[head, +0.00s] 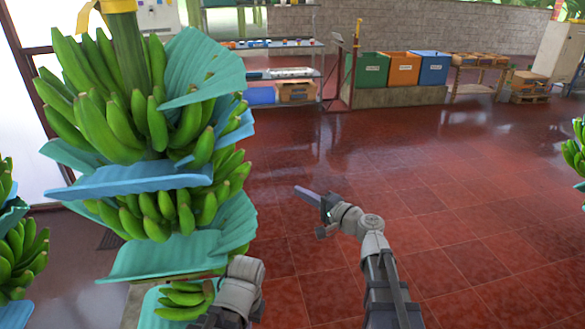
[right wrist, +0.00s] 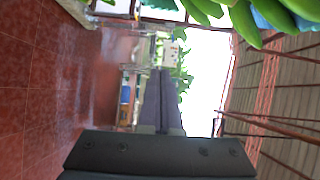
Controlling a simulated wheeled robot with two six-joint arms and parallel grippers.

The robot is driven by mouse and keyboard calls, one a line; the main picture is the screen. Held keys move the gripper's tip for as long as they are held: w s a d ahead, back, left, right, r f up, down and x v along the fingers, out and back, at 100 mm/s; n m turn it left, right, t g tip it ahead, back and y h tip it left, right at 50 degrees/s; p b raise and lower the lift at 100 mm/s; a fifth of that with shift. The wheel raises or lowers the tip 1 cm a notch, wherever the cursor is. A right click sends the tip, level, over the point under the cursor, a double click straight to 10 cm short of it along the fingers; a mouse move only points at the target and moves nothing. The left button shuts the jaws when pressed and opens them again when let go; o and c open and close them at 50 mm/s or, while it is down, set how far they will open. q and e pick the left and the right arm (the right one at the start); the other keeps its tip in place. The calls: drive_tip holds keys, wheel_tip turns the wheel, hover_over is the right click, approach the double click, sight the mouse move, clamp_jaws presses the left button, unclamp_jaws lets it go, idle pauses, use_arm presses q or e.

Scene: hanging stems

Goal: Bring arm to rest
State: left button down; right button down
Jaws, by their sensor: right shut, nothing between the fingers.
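My right gripper (head: 300,190) is over the open red floor in the middle of the head view, pointing left toward the hanging banana stem. Its fingers are shut with nothing between them, and they also show together in the right wrist view (right wrist: 161,100). My left arm shows only as grey links at the bottom, beside the banana stem; its gripper is not seen. The large green banana bunch (head: 110,120) hangs at the left with blue-green sheets (head: 140,181) between its hands. A visible gap separates my right gripper from it.
More banana bunches hang at the far left (head: 22,255) and right edge (head: 574,152). Green (head: 371,70), orange (head: 402,70) and blue (head: 431,68) bins stand at the back beside a metal shelf (head: 285,48). The red tiled floor (head: 450,190) is clear around my right arm.

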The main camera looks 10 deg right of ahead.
drive_tip(key=s+a+f+n+g+h+p, duration=0.1)
drive_tip(key=s+a+f+n+g+p, duration=0.3)
drive_tip(key=s+a, duration=0.35)
drive_tip(key=s+a+f+n+g+h+p, duration=0.2)
drive_tip(key=s+a+f+n+g+p, duration=0.15)
drive_tip(key=s+a+n+g, duration=0.35)
drive_tip(key=s+d+f+n+g+h+p, duration=0.2)
drive_tip(key=s+d+h, duration=0.6)
drive_tip(key=s, duration=0.4)
drive_tip(key=shift+d+n+g+h+p, duration=0.4)
drive_tip(key=shift+g+h+p, duration=0.2)
drive_tip(key=shift+p, duration=0.2)
drive_tip(key=shift+a, duration=0.1)
